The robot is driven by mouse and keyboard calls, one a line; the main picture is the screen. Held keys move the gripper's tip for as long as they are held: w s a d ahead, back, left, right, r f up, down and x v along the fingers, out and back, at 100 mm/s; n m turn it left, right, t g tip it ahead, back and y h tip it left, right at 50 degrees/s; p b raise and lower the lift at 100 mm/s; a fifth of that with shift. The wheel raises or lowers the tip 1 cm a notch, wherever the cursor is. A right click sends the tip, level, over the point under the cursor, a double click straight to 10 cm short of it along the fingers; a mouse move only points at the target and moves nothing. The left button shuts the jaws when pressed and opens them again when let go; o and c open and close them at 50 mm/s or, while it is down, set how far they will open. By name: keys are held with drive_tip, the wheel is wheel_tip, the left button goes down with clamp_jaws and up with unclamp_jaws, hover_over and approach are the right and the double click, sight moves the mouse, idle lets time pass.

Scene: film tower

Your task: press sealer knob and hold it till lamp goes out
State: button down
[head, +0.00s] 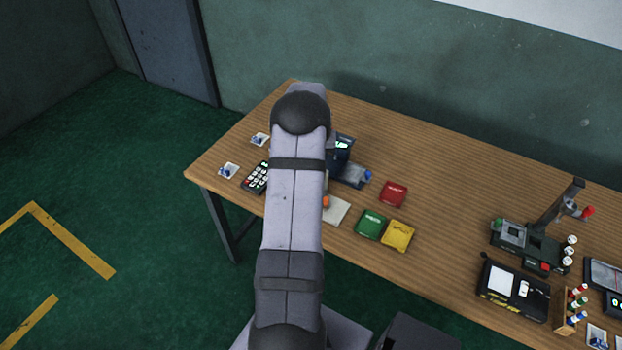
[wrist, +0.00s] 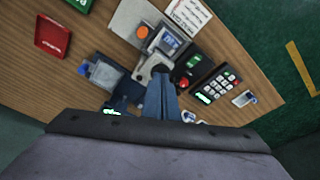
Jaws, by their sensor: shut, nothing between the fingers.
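My gripper (wrist: 161,78) is shut and empty in the wrist view. Its tips are over a grey metal part among small devices. Up-left of the tips is an orange round knob (wrist: 142,32), which also shows beside my arm in the head view (head: 326,201). A blue knob (wrist: 84,69) on a grey-and-dark unit is to the left, and it shows in the head view (head: 368,175). A red button (wrist: 185,83) is close right of the tips. I cannot tell which is the sealer knob, nor whether the tips touch anything. My arm hides the gripper in the head view.
A keypad terminal (wrist: 216,84), a small screen (wrist: 167,41) and a white card (wrist: 188,14) surround the gripper. Red (head: 393,194), green (head: 372,224) and yellow (head: 397,235) packets lie to the right. A lever machine (head: 530,245) stands farther right. Bare wood lies between.

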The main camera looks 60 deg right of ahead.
drive_tip(key=shift+b+x, duration=0.6)
drive_tip(key=shift+x, duration=0.5)
drive_tip(key=shift+s+a+r, duration=0.1)
drive_tip(key=shift+s+a, duration=0.05)
drive_tip(key=shift+a, duration=0.1)
idle(1.1)
drive_tip(key=shift+w+d+p+v, duration=0.2)
drive_tip(key=shift+p+v, duration=0.65)
drive_tip(key=shift+v, duration=0.4)
drive_tip(key=shift+w+d+p+v, duration=0.1)
drive_tip(key=shift+d+p+v, duration=0.15)
drive_tip(key=shift+p+v, duration=0.8)
drive_tip(key=shift+w+d+p+v, duration=0.15)
drive_tip(key=shift+p+v, duration=0.5)
drive_tip(key=shift+v, duration=0.75)
drive_tip(key=shift+d+r, duration=0.1)
